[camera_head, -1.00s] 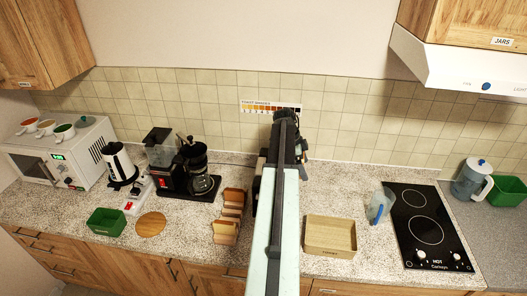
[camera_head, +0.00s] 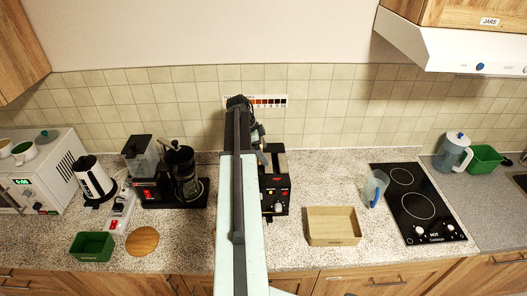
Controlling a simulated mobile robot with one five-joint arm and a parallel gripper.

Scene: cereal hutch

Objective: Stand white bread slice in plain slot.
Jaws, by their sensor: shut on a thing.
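My gripper (camera_head: 260,150) shows only as a small dark and grey part past the far end of my pale arm, close above the toaster. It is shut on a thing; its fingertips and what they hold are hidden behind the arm. I cannot make out the white bread slice. A black toaster (camera_head: 275,190) with a red label and front knobs stands at the back of the counter, just right of the arm. The arm covers its left part, and I cannot tell its slots apart.
A wooden box (camera_head: 333,240) and a blue-tinted jug (camera_head: 375,188) stand right of the toaster, before the black hob (camera_head: 418,205). Left are a coffee maker (camera_head: 180,180), kettle (camera_head: 95,180), green bin (camera_head: 92,247) and round board (camera_head: 142,241).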

